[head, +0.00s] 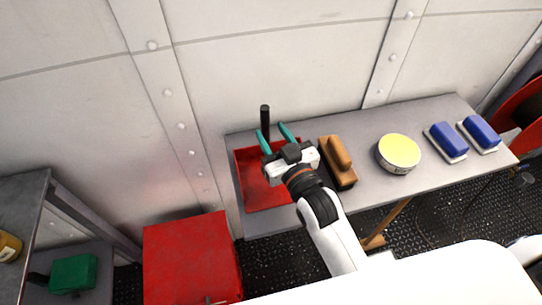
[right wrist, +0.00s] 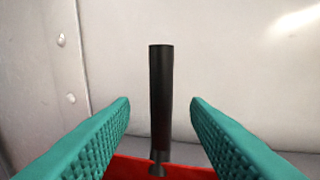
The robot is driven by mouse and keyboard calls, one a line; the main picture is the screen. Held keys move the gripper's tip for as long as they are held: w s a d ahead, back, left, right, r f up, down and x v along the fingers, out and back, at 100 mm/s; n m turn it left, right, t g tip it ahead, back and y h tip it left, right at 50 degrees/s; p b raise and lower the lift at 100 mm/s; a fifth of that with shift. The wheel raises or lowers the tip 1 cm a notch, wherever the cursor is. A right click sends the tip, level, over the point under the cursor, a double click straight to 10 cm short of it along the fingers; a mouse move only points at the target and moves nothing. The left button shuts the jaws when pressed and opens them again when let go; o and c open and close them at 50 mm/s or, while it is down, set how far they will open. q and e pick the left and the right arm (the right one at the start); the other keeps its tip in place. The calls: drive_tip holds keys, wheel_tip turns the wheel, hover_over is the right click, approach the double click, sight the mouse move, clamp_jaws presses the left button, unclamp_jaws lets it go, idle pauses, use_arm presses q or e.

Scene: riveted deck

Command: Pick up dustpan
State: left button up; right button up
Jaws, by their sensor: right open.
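The dustpan has a red pan (head: 257,187) lying on the left end of the grey table and a black handle (head: 265,122) that stands up at its far side. In the right wrist view the black handle (right wrist: 161,95) rises upright in the middle, with a strip of the red pan (right wrist: 190,172) below it. My right gripper (head: 274,131) is open over the pan, its teal fingers pointing at the handle. In the right wrist view the handle stands between the two fingers (right wrist: 160,115), with a gap on both sides. My left gripper is not in view.
On the grey table (head: 370,125) to the right are a brown wooden-handled brush (head: 338,160), a round yellow-topped tin (head: 399,152) and two blue-backed brushes (head: 446,140). A riveted wall (head: 260,55) stands close behind. A red box (head: 192,258) stands at the front left.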

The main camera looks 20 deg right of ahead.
sight(267, 126)
drive_tip(key=w, duration=0.4)
drive_tip(key=shift+w+a+p, duration=0.25)
drive_tip(key=shift+a+p, duration=0.1)
drive_tip(key=shift+a, duration=0.05)
drive_tip(key=shift+s, duration=0.1)
drive_tip(key=shift+c, duration=0.4)
drive_tip(key=shift+r, duration=0.1)
clamp_jaws()
